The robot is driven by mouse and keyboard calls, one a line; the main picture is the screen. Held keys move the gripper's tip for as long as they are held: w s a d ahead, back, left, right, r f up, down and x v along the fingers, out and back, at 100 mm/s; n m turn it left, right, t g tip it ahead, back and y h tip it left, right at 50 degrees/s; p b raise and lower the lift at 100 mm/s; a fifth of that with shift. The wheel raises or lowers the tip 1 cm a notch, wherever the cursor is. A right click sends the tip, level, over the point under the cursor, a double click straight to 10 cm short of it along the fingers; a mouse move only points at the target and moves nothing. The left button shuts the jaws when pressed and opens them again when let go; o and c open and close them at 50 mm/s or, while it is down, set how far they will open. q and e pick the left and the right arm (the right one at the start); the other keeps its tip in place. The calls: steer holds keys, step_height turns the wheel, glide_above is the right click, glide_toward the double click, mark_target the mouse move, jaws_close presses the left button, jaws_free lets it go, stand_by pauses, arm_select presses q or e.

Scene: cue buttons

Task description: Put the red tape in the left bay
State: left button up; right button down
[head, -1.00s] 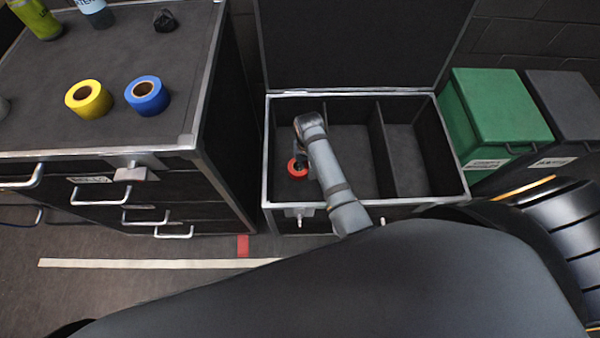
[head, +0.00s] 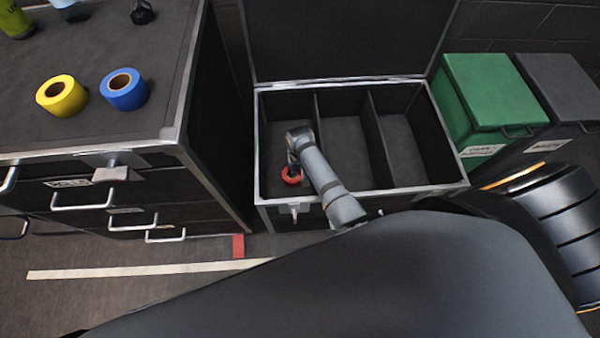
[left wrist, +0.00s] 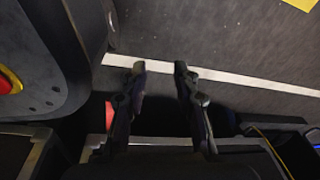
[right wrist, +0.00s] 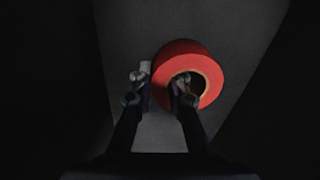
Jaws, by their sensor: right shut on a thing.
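The red tape (head: 291,176) is a red ring, low inside the left bay (head: 288,115) of the open black case. My right gripper (head: 291,168) reaches down into that bay and is shut on the tape. The right wrist view shows the red tape (right wrist: 205,62) with one finger in its hole and one outside its rim, my right gripper (right wrist: 160,82) pinching the ring wall. I cannot tell whether the tape touches the bay floor. My left gripper (left wrist: 160,70) shows only in the left wrist view, open and empty, above the floor.
Two dividers split the case (head: 362,190) into three bays; the middle and right bays look empty. The drawer cabinet (head: 165,135) on the left carries yellow tape (head: 61,96) and blue tape (head: 124,90). A green bin (head: 495,95) and a grey bin (head: 560,90) stand right.

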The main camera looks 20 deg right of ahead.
mark_target(300, 172)
steer(key=c, duration=1.3)
jaws_free()
steer(key=shift+f, duration=0.1)
